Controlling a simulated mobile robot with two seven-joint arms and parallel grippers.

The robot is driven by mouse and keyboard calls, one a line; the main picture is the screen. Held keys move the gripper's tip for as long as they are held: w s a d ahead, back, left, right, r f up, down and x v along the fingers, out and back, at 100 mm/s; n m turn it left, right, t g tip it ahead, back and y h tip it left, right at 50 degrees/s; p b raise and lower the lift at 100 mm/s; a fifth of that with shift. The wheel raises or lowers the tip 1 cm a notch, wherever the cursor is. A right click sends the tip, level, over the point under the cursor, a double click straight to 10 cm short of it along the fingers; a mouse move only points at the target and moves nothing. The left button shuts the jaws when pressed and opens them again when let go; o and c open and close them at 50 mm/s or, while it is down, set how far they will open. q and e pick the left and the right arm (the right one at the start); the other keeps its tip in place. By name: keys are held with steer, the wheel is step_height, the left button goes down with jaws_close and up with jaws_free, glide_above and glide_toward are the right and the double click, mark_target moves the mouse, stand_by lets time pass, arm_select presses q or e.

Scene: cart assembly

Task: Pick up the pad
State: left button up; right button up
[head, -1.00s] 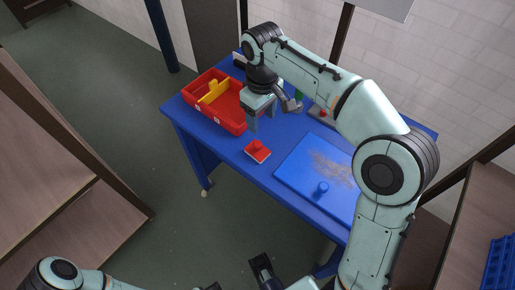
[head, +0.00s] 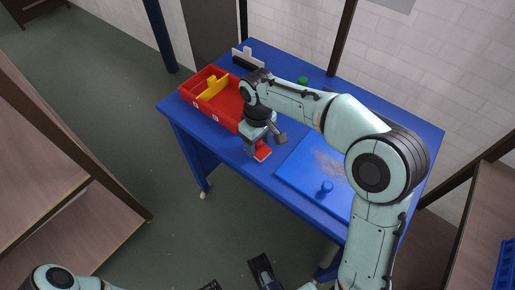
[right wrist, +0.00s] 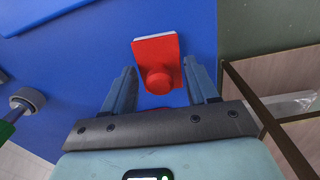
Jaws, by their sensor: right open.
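The pad is a small red block with a round red knob and a pale underside. In the head view the pad (head: 263,151) lies on the blue table, partly hidden by my right gripper (head: 257,146). In the right wrist view my right gripper (right wrist: 159,68) is open, its two fingers apart on either side of the pad's knob (right wrist: 158,81). The pad's flat part (right wrist: 157,48) shows beyond the fingertips. I cannot tell whether the fingers touch it.
A red tray (head: 196,104) with a yellow piece (head: 212,89) stands left of the gripper. A blue board (head: 293,178) with a brownish patch and a blue knob (head: 325,187) lies to the right. A green object (head: 303,81) sits behind. The table's front edge is close to the pad.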

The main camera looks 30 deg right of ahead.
steer(key=c, duration=0.7)
arm_select(q)
steer(key=shift+g, duration=0.4)
steer(key=r+p, duration=0.1)
steer(key=p, duration=0.1)
steer(key=s+r+p, duration=0.1)
steer(key=r+p, duration=0.1)
steer(key=s+r+p, duration=0.1)
steer(key=p, duration=0.1)
steer(key=shift+r, duration=0.4)
arm_select(e)
step_height(320, 180, up, 20)
